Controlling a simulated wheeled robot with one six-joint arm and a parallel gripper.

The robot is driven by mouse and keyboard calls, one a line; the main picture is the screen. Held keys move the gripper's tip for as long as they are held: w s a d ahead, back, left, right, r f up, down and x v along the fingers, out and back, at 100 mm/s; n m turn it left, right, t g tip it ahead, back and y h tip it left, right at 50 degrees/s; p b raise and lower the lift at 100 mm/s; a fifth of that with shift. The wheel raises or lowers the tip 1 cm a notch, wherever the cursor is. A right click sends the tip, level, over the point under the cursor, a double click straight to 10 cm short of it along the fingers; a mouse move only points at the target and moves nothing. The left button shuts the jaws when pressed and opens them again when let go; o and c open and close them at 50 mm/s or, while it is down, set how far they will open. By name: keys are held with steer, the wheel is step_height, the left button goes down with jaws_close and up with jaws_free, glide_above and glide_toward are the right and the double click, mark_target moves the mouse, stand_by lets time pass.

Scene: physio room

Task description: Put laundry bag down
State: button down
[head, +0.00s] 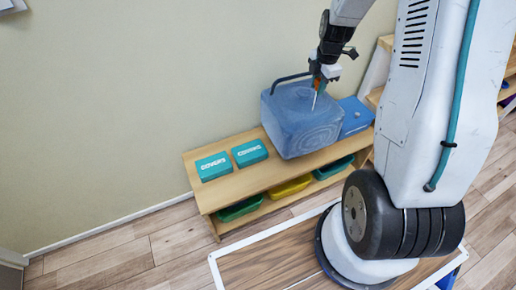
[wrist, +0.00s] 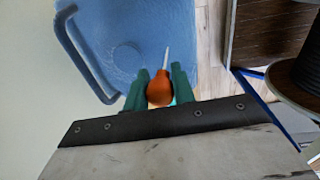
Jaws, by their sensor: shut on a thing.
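My gripper (wrist: 160,88) is shut on an orange, bulb-shaped thing (wrist: 158,92) with a thin pale tip, held between its green fingers. In the head view my gripper (head: 318,78) is over the upper part of a blue, soft-cornered, bag-like thing (head: 292,122), which may be the laundry bag. It appears to rest on the wooden bench. Its dark handle (head: 290,77) is at the upper left, apart from my fingers. In the wrist view the bag (wrist: 125,30) and its handle (wrist: 78,55) lie beyond the fingers. Whether the pale tip touches the bag I cannot tell.
The low wooden bench (head: 226,193) stands along the wall, with two teal boxes (head: 214,166) (head: 250,153) at left and a blue box (head: 355,117) at right. Green and yellow bins (head: 290,187) sit below. A white-edged wooden panel (head: 265,262) lies in front.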

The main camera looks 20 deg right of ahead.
mark_target(312, 109)
steer(key=shift+w+d+r, duration=0.1)
steer(key=shift+w+d, duration=0.15)
steer(key=shift+f, duration=0.3)
steer(key=shift+w+f, duration=0.1)
steer(key=shift+f, duration=4.5)
steer(key=c, duration=1.2)
jaws_free()
steer(key=shift+f, duration=0.1)
steer(key=shift+o, duration=0.2)
